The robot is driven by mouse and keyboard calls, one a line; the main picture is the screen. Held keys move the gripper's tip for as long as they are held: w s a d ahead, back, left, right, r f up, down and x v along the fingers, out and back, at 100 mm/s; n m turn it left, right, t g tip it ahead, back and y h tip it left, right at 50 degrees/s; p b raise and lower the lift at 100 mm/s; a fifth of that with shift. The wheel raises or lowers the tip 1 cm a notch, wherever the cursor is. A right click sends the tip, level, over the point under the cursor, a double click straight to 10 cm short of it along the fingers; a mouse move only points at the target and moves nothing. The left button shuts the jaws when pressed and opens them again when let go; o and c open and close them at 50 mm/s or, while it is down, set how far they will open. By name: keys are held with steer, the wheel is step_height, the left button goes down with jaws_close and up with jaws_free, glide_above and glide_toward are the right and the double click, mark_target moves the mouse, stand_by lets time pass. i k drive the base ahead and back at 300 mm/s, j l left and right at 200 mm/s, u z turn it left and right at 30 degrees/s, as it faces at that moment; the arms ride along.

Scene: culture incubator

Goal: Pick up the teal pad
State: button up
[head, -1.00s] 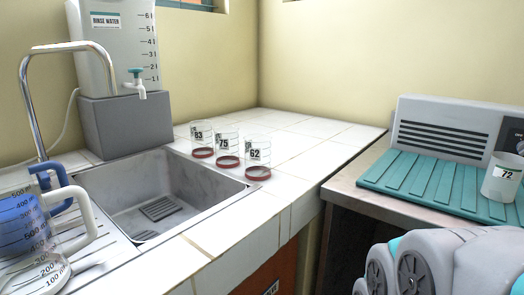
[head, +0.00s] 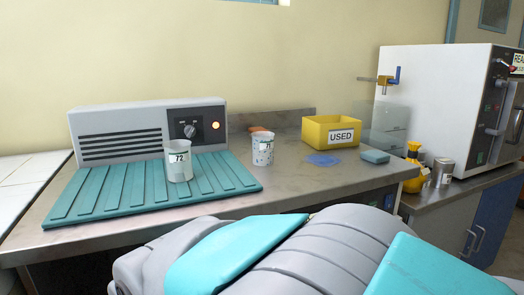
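A small teal pad (head: 375,156), a flat block like a sponge, lies on the steel bench (head: 290,185) near its right end. It is to the right of a flat blue patch (head: 323,160) and in front of the yellow bin marked USED (head: 330,122). Nothing covers it. A larger ribbed teal mat (head: 110,193) lies at the left of the bench. My arm fills the lower part of the view, but my gripper is not in view.
Cup 72 (head: 180,172) stands on the ribbed mat before a grey vented unit (head: 120,132). Another labelled cup (head: 263,150) stands mid-bench. An orange item (head: 260,130) lies behind it. A yellow bottle (head: 415,172) and a metal can (head: 443,173) stand past the bench's right end.

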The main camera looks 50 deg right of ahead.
mark_target(376, 156)
steer(key=z, duration=2.4)
